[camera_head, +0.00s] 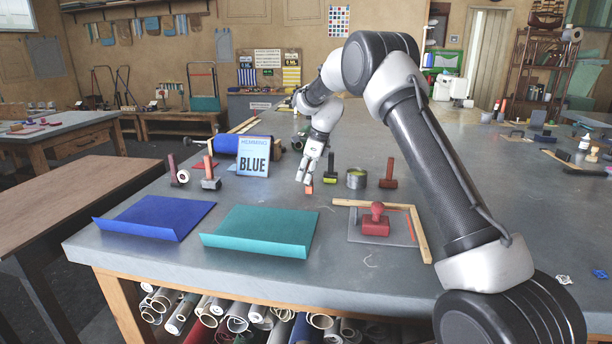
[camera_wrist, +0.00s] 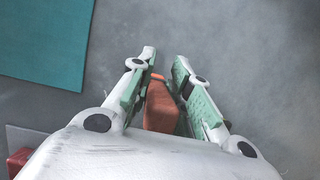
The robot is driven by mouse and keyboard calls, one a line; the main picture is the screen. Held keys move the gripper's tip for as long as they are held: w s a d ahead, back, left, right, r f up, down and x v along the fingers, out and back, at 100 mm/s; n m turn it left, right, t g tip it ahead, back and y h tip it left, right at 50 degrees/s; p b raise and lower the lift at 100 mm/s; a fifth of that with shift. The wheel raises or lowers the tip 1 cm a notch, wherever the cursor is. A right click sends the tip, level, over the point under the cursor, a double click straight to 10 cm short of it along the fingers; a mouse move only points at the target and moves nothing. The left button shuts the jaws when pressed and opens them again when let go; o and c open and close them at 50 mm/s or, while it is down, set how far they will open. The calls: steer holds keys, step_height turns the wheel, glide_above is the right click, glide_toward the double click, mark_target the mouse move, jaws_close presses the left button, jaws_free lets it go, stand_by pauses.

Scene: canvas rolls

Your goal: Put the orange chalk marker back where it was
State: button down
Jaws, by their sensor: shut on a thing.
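My gripper (camera_head: 308,178) reaches down over the grey worktable, behind the teal sheet. In the wrist view my gripper (camera_wrist: 165,62) has its two green-padded fingers around a reddish-orange block-shaped piece with a bright orange tip, which I take for the orange chalk marker (camera_wrist: 160,106). The marker (camera_head: 309,189) also shows as a small orange piece below the fingertips in the head view. It is low near the tabletop; I cannot tell whether it touches. Its upper end is partly hidden by the gripper.
A teal sheet (camera_head: 258,229) and blue sheet (camera_head: 155,216) lie in front. A BLUE sign (camera_head: 253,158) stands left. A tin (camera_head: 356,179) and a red-brown upright tool (camera_head: 389,176) stand right. A red stamp (camera_head: 375,222) sits inside a wooden corner frame (camera_head: 419,236).

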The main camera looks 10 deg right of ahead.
steer(key=shift+f, duration=0.45)
steer(key=shift+f, duration=0.15)
steer(key=c, duration=1.3)
jaws_free()
